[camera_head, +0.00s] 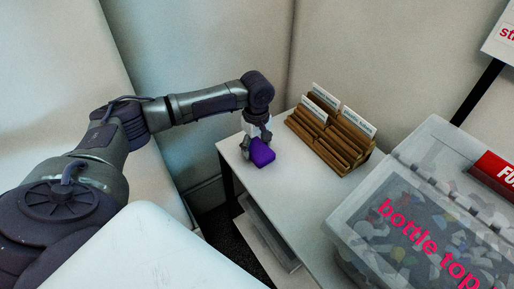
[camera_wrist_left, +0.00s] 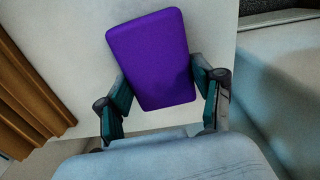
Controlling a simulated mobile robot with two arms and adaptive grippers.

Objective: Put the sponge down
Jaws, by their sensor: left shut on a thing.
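The sponge (camera_head: 262,153) is a purple block at the left end of the white table (camera_head: 262,188). My left gripper (camera_head: 258,143) comes down from above and is shut on the sponge. In the left wrist view the sponge (camera_wrist_left: 152,60) sits tilted between the two teal fingertips of the gripper (camera_wrist_left: 164,95), with the white table top (camera_wrist_left: 85,45) behind it. The sponge is on or just above the table; I cannot tell if it touches. My right gripper is in neither view.
A brown wooden rack (camera_head: 330,140) with white label cards stands just right of the sponge. A clear box of bottle tops (camera_head: 400,180) with a lid is at the right. The table top in front of the rack is bare. The table's left edge is close to the sponge.

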